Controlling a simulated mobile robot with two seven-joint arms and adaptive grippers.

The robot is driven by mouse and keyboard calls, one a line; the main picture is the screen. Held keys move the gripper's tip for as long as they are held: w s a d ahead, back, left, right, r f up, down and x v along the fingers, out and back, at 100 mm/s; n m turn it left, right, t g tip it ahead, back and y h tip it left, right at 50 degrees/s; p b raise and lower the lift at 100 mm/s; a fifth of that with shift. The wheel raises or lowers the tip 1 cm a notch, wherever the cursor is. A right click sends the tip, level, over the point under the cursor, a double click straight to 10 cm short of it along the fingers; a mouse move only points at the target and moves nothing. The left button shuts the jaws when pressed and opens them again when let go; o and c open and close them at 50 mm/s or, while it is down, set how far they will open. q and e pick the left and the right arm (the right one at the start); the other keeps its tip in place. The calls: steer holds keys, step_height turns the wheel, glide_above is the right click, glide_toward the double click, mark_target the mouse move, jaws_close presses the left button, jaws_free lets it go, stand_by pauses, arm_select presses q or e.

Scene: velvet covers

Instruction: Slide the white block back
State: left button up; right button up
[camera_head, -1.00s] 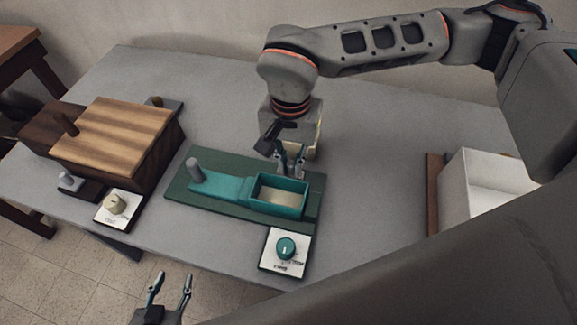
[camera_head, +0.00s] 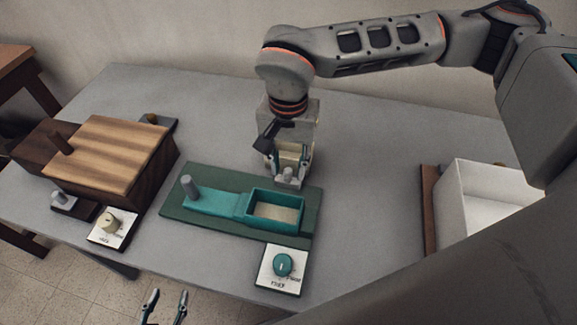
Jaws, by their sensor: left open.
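A pale piece (camera_head: 291,157) also shows behind the fingers of my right gripper (camera_head: 289,167), mostly hidden. A small grey knob (camera_head: 288,175) shows between these fingers, at the back edge of the green board (camera_head: 225,225); whether they press on it I cannot tell. My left gripper (camera_head: 165,300) is open and empty at the bottom edge, in front of the table.
A teal box (camera_head: 247,219) with a pale inside and a teal slide (camera_head: 212,203) with a grey peg sit on the green board. A teal dial (camera_head: 283,264) lies in front. A striped wooden box (camera_head: 112,150) and a cream dial (camera_head: 110,223) stand left.

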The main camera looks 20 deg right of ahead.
mark_target(288, 168)
step_height(288, 168, up, 11)
stand_by(0.3)
steer(key=shift+f, duration=0.1)
stand_by(0.4)
